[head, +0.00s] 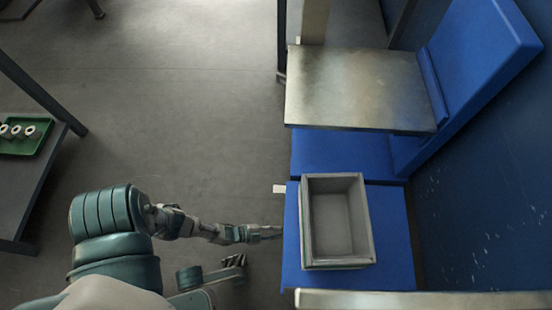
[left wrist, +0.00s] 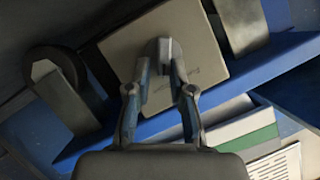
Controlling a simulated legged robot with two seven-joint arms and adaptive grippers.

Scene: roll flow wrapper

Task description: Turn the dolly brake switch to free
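The brake switch (left wrist: 165,48) shows in the left wrist view as a small dark knob with a light bar, on a grey plate (left wrist: 205,65) with faint lettering that I cannot read. My left gripper (left wrist: 160,72) has its two fingers apart, one on each side of the knob at its lower end. I cannot tell whether they touch it. In the head view my left gripper (head: 274,233) reaches the left side of the blue machine (head: 292,235); the switch is hidden there. My right gripper (head: 236,260) seems to be the dark fingers lower down, small and unclear.
A grey open bin (head: 308,225) stands on the blue top. A metal plate (head: 355,90) lies behind it. A dark table (head: 45,165) with a green tray (head: 30,145) of rolls is at far left. The floor between is clear. A dark round part (left wrist: 55,75) is left of the switch plate.

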